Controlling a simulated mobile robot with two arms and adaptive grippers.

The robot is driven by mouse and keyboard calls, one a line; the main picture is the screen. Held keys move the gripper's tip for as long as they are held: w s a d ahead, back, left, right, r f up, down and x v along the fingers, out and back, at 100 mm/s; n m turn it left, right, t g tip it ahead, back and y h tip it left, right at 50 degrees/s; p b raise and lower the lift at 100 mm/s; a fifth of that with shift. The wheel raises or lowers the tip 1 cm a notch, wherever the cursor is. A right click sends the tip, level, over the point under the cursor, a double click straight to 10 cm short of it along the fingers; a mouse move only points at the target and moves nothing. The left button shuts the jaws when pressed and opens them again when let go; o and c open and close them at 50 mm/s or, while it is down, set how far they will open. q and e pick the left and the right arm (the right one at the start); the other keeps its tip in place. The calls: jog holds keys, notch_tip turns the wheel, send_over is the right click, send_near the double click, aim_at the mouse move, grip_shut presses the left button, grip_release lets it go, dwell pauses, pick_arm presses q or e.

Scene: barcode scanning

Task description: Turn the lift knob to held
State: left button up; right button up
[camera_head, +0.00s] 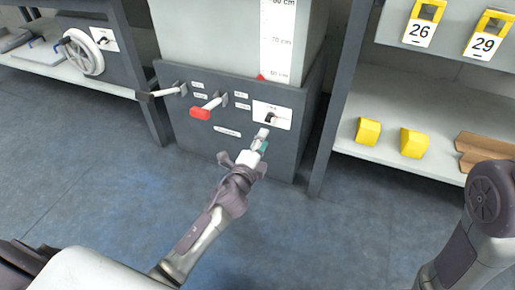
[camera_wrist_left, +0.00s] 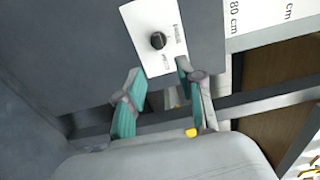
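The lift knob (camera_head: 271,119) is a small black knob on a white plate (camera_head: 287,114) at the right of the dark grey cabinet front. In the left wrist view the round black knob (camera_wrist_left: 158,41) sits on its white plate, with small lettering beside it too small to read. My left gripper (camera_head: 262,138) is just in front of the plate and slightly below the knob. In the left wrist view its teal-padded fingers (camera_wrist_left: 160,95) are apart with nothing between them, and the knob lies beyond the tips. My right gripper is out of view.
A red-handled lever (camera_head: 202,112) and a black-handled lever (camera_head: 150,95) stick out left of the plate. A shelf with yellow blocks (camera_head: 368,131) stands at the right. A bench with a white handwheel (camera_head: 83,52) is at the left. The floor in front is clear.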

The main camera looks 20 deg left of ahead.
pick_arm(q)
jog(key=shift+s+a, duration=0.1)
jog(key=shift+s, duration=1.8)
